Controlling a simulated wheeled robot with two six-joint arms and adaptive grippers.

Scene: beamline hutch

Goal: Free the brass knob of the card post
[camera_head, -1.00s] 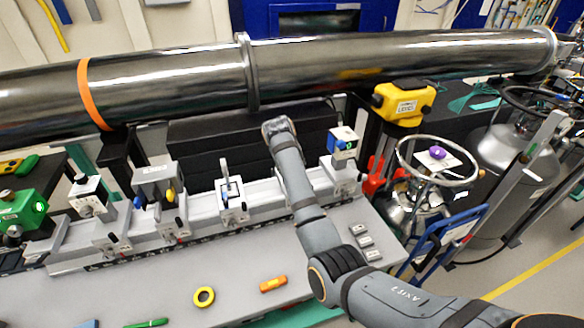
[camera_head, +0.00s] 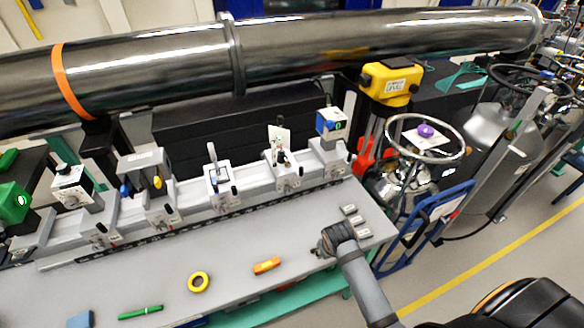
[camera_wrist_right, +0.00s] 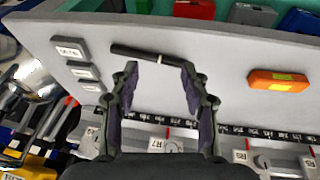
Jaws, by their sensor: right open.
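The card post (camera_head: 281,152), a slim stand holding a white card, is upright on a grey carriage on the rail in the head view. Its brass knob is too small to make out. My right gripper (camera_wrist_right: 160,66) is open and empty over the bench, to the front right of the post and apart from it. In the head view my wrist mostly hides it. A dark thin rod with a pale band (camera_wrist_right: 141,53) lies on the bench beyond the fingertips in the right wrist view. My left gripper is not in view.
A blue-and-white boxed device (camera_head: 331,124) stands right of the post, and another carriage (camera_head: 219,178) left of it. Three labelled grey blocks (camera_head: 350,209) lie near the gripper. A steel pipe (camera_head: 350,45) crosses behind.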

